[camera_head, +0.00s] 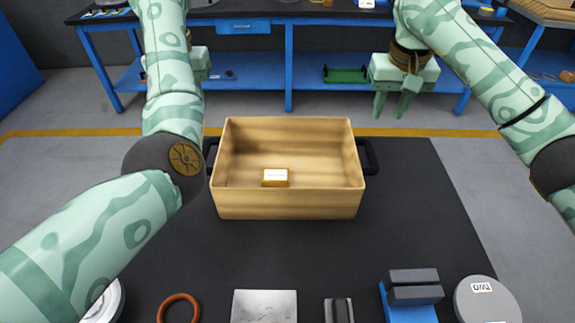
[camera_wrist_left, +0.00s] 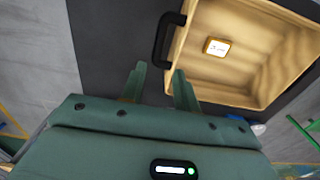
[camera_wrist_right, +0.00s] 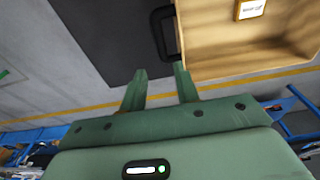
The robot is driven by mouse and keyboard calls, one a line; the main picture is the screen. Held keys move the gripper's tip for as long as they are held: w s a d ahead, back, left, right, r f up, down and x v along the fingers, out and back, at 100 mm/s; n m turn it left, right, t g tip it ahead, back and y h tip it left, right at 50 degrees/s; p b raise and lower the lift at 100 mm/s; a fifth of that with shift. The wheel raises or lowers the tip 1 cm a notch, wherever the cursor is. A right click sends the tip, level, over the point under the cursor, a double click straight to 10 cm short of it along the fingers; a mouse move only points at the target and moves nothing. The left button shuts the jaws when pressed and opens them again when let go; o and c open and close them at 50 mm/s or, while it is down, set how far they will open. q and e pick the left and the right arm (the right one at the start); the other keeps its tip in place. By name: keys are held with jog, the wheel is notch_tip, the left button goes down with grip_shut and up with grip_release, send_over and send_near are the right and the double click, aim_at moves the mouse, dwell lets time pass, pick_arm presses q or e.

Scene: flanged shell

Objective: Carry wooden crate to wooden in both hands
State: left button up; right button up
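The wooden crate (camera_head: 290,205) stands upright on the dark table, with a small labelled box (camera_head: 276,177) inside. It has a dark handle on its left side (camera_head: 211,155) and another on its right (camera_head: 370,155). My right gripper (camera_head: 392,112) is open and empty, above and beyond the crate's right side. In the right wrist view its fingers (camera_wrist_right: 160,74) point toward a handle (camera_wrist_right: 163,35), apart from it. My left gripper is mostly hidden behind its arm in the head view. In the left wrist view it (camera_wrist_left: 160,72) is open and empty, just short of a handle (camera_wrist_left: 168,40).
Along the table's near edge lie an orange ring (camera_head: 178,308), a metal plate (camera_head: 264,306), a blue block with dark bars (camera_head: 410,298) and a grey disc (camera_head: 487,300). A blue-framed bench (camera_head: 288,68) stands behind. A wood-topped surface (camera_head: 545,12) is at the far right.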

aim_at(372, 152)
pick_arm(q)
jog(key=shift+f, duration=0.1)
pick_arm(e)
jog(key=shift+f, duration=0.1)
